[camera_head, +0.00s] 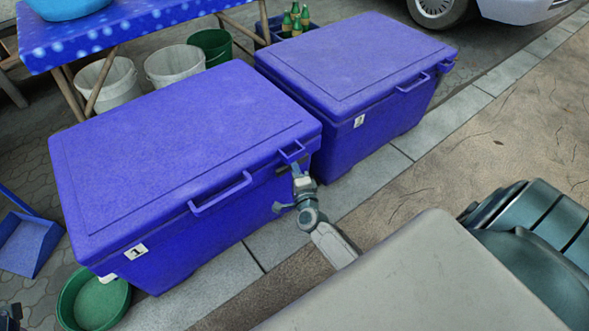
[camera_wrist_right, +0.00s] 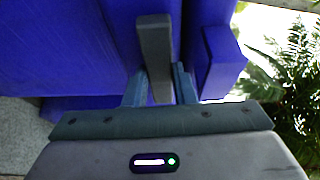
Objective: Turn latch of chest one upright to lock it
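Chest one (camera_head: 175,150) is the nearer blue chest, lid closed, with a white "1" label (camera_head: 136,251) on its front. My right gripper (camera_head: 299,176) is at its right end, just below the lid's edge. In the right wrist view a grey bar, the latch (camera_wrist_right: 155,50), stands between the two fingers of the right gripper (camera_wrist_right: 160,84); they appear to touch it on both sides. In the head view the latch is mostly hidden by the gripper. Part of my left gripper (camera_head: 10,318) shows at the bottom left corner; its fingers cannot be made out.
A second blue chest (camera_head: 350,65) stands right behind chest one, with a narrow gap between. A green basin (camera_head: 98,303) and a blue dustpan (camera_head: 27,245) lie at the left. White buckets (camera_head: 108,84) and a table (camera_head: 130,20) stand behind. Pavement at the right is clear.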

